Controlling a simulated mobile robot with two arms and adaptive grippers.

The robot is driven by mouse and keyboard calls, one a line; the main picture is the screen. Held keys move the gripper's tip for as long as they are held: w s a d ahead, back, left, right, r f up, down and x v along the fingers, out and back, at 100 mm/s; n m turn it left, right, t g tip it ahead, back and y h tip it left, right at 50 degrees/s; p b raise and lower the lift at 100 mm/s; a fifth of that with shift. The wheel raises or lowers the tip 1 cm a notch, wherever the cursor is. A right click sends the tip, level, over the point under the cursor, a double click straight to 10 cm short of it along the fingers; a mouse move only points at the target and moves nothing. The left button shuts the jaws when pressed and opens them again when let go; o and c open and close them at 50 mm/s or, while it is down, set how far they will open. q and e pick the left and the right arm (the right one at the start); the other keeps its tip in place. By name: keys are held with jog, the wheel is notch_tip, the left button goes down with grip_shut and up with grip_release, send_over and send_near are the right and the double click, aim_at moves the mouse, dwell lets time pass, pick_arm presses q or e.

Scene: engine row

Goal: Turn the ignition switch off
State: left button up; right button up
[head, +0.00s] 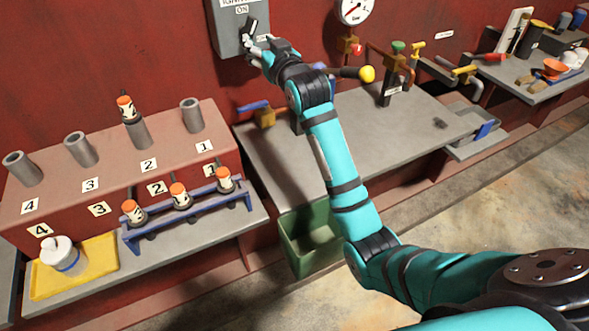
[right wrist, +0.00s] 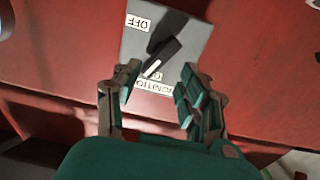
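The ignition switch is a grey box (head: 228,36) on the red wall at the top of the head view; it also shows in the right wrist view (right wrist: 196,42). Its black lever (right wrist: 163,56) has a white mark at the end nearest the ON label, which is partly covered. The OFF label (right wrist: 140,22) is clear of the lever. My right gripper (head: 254,46) is just below the lever. In the right wrist view my right gripper (right wrist: 158,78) is open, with the lever's marked end between or just beyond its fingertips; contact cannot be told. My left gripper is not in view.
A yellow-knobbed lever (head: 367,74) and a gauge (head: 355,8) are right of the switch. A grey bench (head: 300,160) lies below my right arm, with a green bin (head: 305,245) under it. Numbered tubes and a blue rack (head: 150,235) stand left.

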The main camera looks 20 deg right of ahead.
jog(key=s+b, duration=0.2)
jog(key=s, duration=0.8)
jog(key=s+f+g, duration=0.3)
jog(key=s+f, duration=0.1)
jog(key=f, duration=0.6)
jog(key=s+a+f+g, duration=0.1)
jog(key=s+f+g, duration=0.1)
jog(key=s+f, duration=0.3)
notch_tip(320, 180, down, 5)
jog(key=shift+a+r+n+g+p, duration=0.1)
jog(key=shift+a+n+g+p, duration=0.05)
jog(key=shift+n+g+p, duration=0.2)
